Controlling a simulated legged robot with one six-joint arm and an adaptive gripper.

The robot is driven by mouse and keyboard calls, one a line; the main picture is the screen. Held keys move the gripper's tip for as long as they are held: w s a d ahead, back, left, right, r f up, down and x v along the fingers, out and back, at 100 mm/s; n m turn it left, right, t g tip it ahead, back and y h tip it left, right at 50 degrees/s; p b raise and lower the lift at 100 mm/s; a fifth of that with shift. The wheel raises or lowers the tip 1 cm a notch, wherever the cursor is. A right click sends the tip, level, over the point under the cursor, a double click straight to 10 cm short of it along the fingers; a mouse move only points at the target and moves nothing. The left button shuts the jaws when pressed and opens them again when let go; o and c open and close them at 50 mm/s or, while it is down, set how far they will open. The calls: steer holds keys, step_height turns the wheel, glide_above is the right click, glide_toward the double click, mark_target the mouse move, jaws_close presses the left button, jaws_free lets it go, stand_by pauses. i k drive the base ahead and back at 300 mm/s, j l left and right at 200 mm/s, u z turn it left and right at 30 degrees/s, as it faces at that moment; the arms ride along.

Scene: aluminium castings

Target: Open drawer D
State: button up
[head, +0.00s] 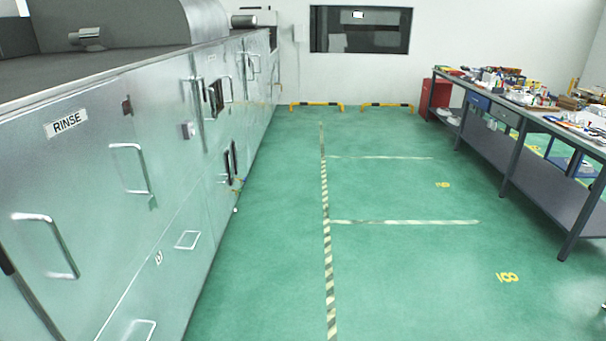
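No drawer with a readable letter D is in the head view. A workbench (545,187) stands at the right, with a blue drawer front (478,102) under its top. A grey front (505,116) sits beside the blue one, nearer to me. Both look shut, but they are small and I cannot tell their marks. My gripper is not in view.
A long metal machine (90,180) marked RINSE, with several handles, lines the left side. The green floor (260,230) between it and the bench is clear. Low yellow-black barriers (316,105) and a red cabinet (437,92) stand farther back. Loose items cover the bench top.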

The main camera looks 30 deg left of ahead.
mark_target(158, 304)
steer(key=i+j+u, duration=0.25)
steer(key=i+j, duration=0.35)
steer(key=j, duration=0.45)
steer(key=i+j+u, duration=0.2)
steer(key=i+j, duration=0.45)
steer(key=j, duration=0.3)
steer(key=i+j+u, duration=0.25)
steer(key=i+j, duration=0.45)
steer(key=j, duration=0.15)
